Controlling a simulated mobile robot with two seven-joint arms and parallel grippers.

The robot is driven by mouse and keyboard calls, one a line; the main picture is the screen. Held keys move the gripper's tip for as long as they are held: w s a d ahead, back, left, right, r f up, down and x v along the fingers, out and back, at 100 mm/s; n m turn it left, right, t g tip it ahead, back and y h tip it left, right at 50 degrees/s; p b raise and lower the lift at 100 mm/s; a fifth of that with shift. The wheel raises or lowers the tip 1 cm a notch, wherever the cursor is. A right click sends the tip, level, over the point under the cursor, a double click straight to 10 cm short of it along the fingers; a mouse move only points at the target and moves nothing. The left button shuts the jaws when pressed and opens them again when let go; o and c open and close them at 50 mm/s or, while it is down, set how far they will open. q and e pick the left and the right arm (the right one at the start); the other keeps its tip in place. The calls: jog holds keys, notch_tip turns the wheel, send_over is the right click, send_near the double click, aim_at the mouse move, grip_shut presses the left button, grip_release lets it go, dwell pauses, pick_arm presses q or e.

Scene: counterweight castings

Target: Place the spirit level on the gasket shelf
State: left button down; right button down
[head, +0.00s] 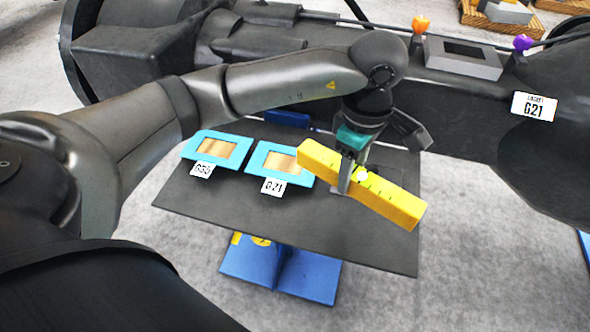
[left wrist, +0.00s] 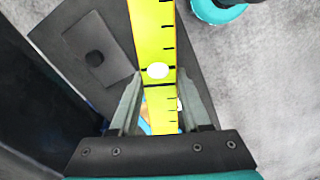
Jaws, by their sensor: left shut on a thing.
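The yellow spirit level (head: 400,205) is held in my left gripper (head: 345,185), whose fingers are shut on its middle. It lies tilted across the picture in the head view, its right end reaching past the shelf's right edge. In the left wrist view the level (left wrist: 154,40) runs between the two fingers (left wrist: 155,110), with black marks and a white round spot. The dark shelf (head: 330,235) lies below it, on a blue stand. I cannot tell whether the level touches the shelf. My right gripper is not in view.
Two light-blue framed gaskets, one on the left (head: 190,148) and one labelled G21 (head: 253,161), lie on the shelf's left and middle. The front strip is bare. A large dark machine with a grey housing (head: 462,64), an orange knob (head: 420,24) and a purple knob (head: 522,43) stands behind.

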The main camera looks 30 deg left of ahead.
aim_at(356, 171)
pick_arm(q)
jog(key=r+n, duration=0.1)
jog(key=n, duration=0.1)
jog(key=r+n+p, duration=0.1)
jog(key=r+n, duration=0.1)
jog(key=shift+w+d+r, duration=0.1)
jog(key=shift+d+r, duration=0.1)
jog(key=shift+d, duration=0.15)
notch_tip(356, 171, down, 16)
jog(key=shift+r, duration=0.2)
jog(key=shift+f, duration=2.15)
jog(key=shift+b, duration=0.3)
jog(key=shift+f, duration=0.2)
jog(key=shift+c, duration=1.8)
grip_release()
